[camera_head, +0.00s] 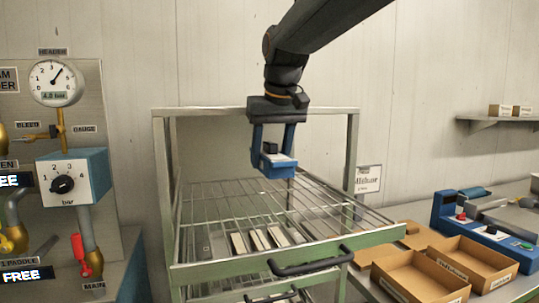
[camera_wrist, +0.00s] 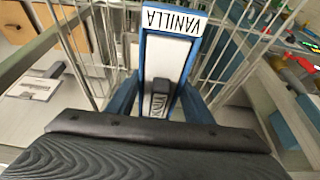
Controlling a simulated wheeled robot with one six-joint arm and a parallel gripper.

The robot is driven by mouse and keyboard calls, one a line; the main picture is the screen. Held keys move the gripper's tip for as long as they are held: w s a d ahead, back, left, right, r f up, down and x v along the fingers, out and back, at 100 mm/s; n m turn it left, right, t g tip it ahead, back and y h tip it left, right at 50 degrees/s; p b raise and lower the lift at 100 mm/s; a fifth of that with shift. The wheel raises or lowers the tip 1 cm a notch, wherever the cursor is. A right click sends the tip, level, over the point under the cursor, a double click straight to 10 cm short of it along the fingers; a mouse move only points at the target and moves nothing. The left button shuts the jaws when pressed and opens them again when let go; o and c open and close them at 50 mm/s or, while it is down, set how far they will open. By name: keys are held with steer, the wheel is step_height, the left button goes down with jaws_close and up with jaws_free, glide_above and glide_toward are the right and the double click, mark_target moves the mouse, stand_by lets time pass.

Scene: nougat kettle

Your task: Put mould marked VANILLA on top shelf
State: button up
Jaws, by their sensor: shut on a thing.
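My gripper (camera_head: 273,158) is shut on the mould marked VANILLA (camera_wrist: 172,50), a blue-edged tray with white inside and a white label. In the head view the mould (camera_head: 279,169) hangs between the blue fingers, above the wire top shelf (camera_head: 330,222) of the green-grey rack. A gap shows between mould and shelf in that view. The wrist view looks down past the mould, with my fingers (camera_wrist: 160,98) on both sides of it. A small dark block with lettering (camera_wrist: 159,103) shows at the mould's near end.
The top shelf is pulled forward, with a black handle (camera_head: 312,262). Several pale bars (camera_head: 258,240) show below its wires. Rack posts (camera_head: 352,140) stand at both sides. Cardboard boxes (camera_head: 470,265) and a blue machine (camera_head: 478,228) are at right; a valve panel (camera_head: 70,180) is at left.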

step_height(320, 180, down, 4)
steer(key=b, duration=0.3)
steer(key=shift+f+b, duration=0.6)
steer(key=shift+f, duration=0.95)
steer(key=shift+s, duration=0.15)
steer(key=shift+f+p, duration=0.5)
steer(key=shift+f, duration=0.05)
stand_by(1.2)
steer(key=o, duration=1.9)
steer(key=shift+f, duration=0.1)
